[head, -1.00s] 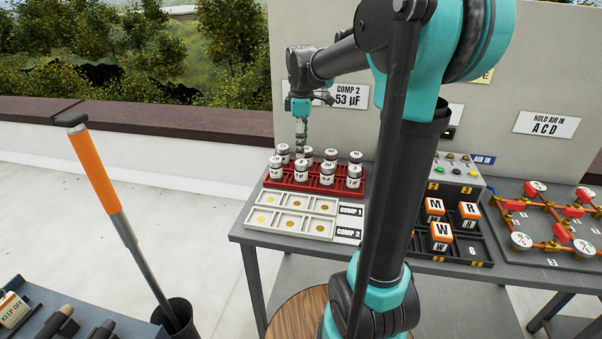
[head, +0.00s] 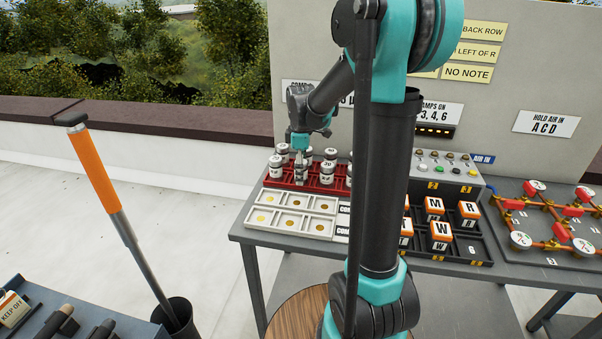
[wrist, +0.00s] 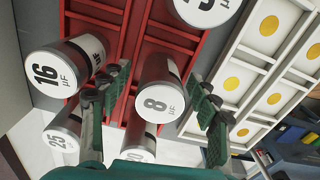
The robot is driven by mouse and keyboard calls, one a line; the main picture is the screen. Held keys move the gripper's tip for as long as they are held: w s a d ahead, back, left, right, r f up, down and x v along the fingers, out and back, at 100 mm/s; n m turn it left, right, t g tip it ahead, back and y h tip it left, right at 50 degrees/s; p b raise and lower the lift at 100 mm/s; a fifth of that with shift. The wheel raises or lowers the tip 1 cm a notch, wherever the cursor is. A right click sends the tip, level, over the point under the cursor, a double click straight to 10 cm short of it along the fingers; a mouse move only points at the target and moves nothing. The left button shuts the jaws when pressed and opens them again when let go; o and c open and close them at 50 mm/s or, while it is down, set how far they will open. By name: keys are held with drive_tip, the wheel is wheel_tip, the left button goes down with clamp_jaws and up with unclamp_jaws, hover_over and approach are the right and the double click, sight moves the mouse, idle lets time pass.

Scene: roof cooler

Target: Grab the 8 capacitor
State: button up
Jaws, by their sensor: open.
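The 8 capacitor (wrist: 158,92) is a silver-topped cylinder in the red rack (head: 318,187). In the wrist view it stands between the two fingers of my gripper (wrist: 160,82). The fingers are open, one on each side of it, with visible gaps. In the head view my gripper (head: 300,164) is low over the front row of the rack and largely hides this capacitor. The 16 capacitor (wrist: 68,65) stands close beside the left finger in the wrist view. The 25 capacitor (wrist: 60,140) is at the lower left there.
Another capacitor (wrist: 203,8) is close by at the top of the wrist view, and one is partly hidden below. White trays (head: 290,213) with gold discs lie in front of the rack. Lettered blocks (head: 441,232) stand in a black tray to the right.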

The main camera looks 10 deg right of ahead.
drive_tip(key=shift+c, duration=0.4)
drive_tip(key=c, duration=1.2)
drive_tip(key=shift+r, duration=0.1)
drive_tip(key=shift+c, duration=0.2)
